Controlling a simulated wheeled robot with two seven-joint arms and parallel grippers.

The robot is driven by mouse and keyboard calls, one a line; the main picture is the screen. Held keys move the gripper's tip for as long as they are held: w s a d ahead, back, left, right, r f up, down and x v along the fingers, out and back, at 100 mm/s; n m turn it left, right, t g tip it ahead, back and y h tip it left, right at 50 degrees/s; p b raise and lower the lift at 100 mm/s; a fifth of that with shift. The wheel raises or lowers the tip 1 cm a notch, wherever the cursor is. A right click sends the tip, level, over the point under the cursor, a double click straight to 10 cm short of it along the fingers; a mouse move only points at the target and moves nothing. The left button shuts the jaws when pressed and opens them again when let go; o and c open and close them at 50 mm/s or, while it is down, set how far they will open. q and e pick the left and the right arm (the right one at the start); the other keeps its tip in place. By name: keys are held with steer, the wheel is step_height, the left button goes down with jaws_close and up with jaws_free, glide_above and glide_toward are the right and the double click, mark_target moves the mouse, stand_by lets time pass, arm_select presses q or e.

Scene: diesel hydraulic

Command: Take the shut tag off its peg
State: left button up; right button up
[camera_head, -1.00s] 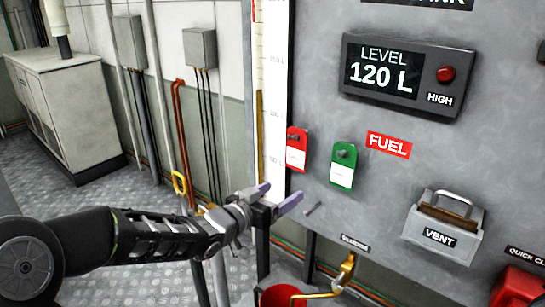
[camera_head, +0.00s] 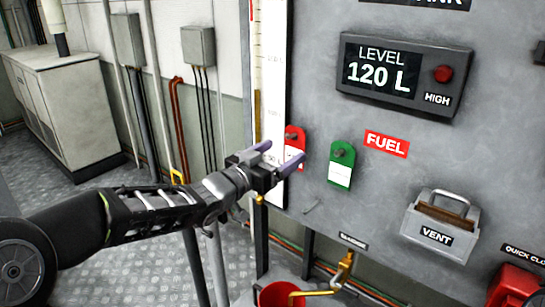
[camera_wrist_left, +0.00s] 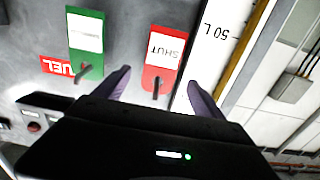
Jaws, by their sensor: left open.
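The red shut tag (camera_head: 294,141) with a white label hangs on its peg on the grey tank panel, left of a green tag (camera_head: 342,165). In the left wrist view the red tag (camera_wrist_left: 163,58) reads SHUT upside down, and its dark peg (camera_wrist_left: 156,88) sticks out. My left gripper (camera_head: 280,157) is open, its purple fingers in front of the panel at the red tag's lower part. In the left wrist view the fingers (camera_wrist_left: 160,90) stand to either side of the red tag, with nothing seen held. My right gripper is not in view.
The green tag (camera_wrist_left: 86,43) hangs close beside the red one. A sight gauge (camera_head: 273,100) runs along the panel's left edge. The vent box (camera_head: 440,224) and level display (camera_head: 404,76) stick out on the right. A red bucket (camera_head: 277,294) is below.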

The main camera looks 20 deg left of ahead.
mark_target(290, 143)
arm_select(q)
steer(key=shift+p+x, duration=0.3)
steer(key=shift+x, duration=2)
steer(key=c, duration=1.4)
steer(key=shift+r, duration=0.1)
steer(key=shift+r+p, duration=0.35)
steer(key=shift+r, duration=0.1)
steer(key=shift+s+a, duration=0.1)
steer(key=shift+s, duration=0.1)
steer(key=shift+r+v, duration=0.2)
steer(key=shift+v, duration=0.95)
